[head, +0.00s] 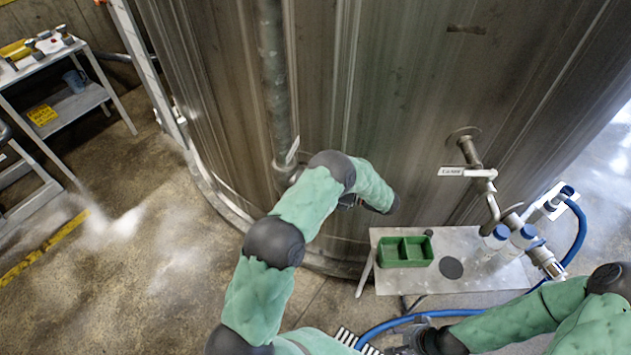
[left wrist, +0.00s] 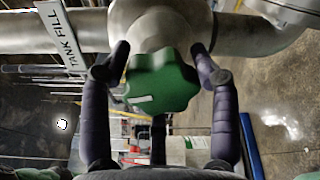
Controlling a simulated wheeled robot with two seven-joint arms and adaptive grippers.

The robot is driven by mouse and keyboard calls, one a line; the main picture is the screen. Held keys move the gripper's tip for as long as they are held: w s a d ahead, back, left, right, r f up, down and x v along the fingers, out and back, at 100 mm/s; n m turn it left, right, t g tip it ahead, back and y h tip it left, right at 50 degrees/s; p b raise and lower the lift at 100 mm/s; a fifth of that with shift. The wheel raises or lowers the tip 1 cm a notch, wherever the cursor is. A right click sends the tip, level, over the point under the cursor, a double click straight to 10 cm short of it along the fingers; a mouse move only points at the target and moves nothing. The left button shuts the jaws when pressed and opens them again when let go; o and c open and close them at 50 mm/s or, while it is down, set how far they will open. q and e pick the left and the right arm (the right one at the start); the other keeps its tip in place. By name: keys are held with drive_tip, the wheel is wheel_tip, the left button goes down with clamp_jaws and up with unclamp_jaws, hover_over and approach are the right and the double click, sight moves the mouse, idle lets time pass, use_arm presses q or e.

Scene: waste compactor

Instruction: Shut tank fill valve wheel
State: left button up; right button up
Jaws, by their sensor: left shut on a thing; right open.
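The tank fill valve wheel (left wrist: 163,82) is green and lobed, on a grey valve body and pipe in the left wrist view. A white "TANK FILL" sign (left wrist: 62,35) hangs beside it. My left gripper (left wrist: 158,58) has one finger on each side of the wheel and is shut on it. In the head view my left arm hides the wheel and most of that gripper; the sign shows edge-on (head: 292,150) on the vertical pipe (head: 272,75). My right gripper (head: 413,337) is open, low in the head view, partly cut off by the frame.
The big metal tank (head: 400,90) fills the back. A steel table (head: 455,283) holds a green divided tray (head: 405,252) and white bottles with blue caps (head: 521,237). A sampling tap (head: 490,195) and blue hose (head: 577,240) are at the right. A cart (head: 72,105) stands at the left.

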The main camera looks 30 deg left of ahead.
use_arm(q)
drive_tip(key=shift+w+a+r+m, duration=0.1)
drive_tip(key=shift+r+m, duration=0.05)
drive_tip(key=shift+m, duration=0.45)
drive_tip(key=shift+w+r+m, duration=0.1)
drive_tip(key=shift+m, duration=0.8)
drive_tip(key=o, duration=1.2)
drive_tip(key=shift+c, duration=0.2)
drive_tip(key=shift+f, duration=0.15)
drive_tip(key=shift+s, duration=0.1)
